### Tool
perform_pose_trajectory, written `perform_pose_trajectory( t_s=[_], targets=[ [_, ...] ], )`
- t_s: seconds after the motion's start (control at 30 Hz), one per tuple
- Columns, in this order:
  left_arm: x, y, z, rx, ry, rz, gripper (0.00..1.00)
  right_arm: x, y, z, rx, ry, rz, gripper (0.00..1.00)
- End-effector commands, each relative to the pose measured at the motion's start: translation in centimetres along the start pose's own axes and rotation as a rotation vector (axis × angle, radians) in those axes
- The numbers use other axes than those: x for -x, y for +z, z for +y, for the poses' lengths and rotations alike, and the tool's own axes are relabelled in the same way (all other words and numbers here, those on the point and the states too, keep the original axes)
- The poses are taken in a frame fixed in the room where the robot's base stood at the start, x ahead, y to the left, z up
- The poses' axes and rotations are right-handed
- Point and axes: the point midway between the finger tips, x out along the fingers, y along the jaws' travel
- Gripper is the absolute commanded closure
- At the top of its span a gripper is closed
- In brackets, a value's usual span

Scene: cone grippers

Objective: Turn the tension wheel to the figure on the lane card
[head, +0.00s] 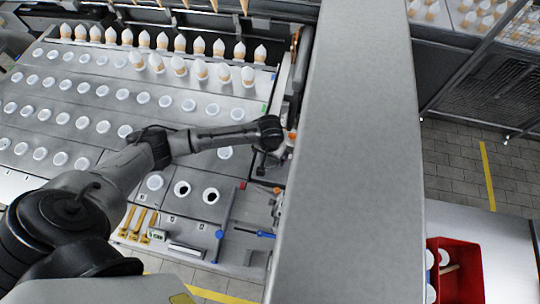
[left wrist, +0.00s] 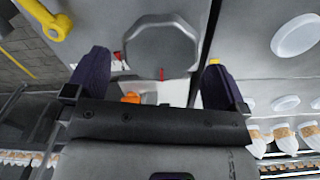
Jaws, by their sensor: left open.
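A grey eight-sided wheel (left wrist: 160,45), which I take for the tension wheel, shows face-on in the left wrist view. A small red mark (left wrist: 161,73) is at its lower edge. My left gripper (left wrist: 155,58) is open, with one dark finger to each side of the wheel and a gap on both sides. I cannot tell whether the fingertips reach down around it. In the head view my left gripper (head: 263,170) points down at the right end of the tray bench, and the wheel is not clear there. I cannot make out a lane card or figure. My right gripper is not in view.
Rows of white cups (head: 102,126) and upright wrapped cones (head: 162,42) fill the bench to the left. An orange part (left wrist: 131,97) is close by the gripper. A blue-ended rod (head: 222,205) and yellow pieces (head: 135,222) lie at the front. A red bin (head: 462,275) is at right.

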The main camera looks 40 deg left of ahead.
Motion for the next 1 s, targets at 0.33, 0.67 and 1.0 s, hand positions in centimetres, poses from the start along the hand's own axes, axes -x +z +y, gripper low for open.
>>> perform_pose_trajectory(
  t_s=[0.33,0.67,1.0],
  targets=[
    [-1.7,0.0,0.0,-0.001,0.0,0.002,0.0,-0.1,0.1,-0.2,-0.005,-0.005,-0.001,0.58],
    [-1.7,0.0,0.0,-0.001,0.0,0.001,0.09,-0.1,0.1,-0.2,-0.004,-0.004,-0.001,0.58],
    [-1.7,0.0,0.0,-0.001,0.0,0.001,0.41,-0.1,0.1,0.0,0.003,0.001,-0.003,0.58]
  ],
)
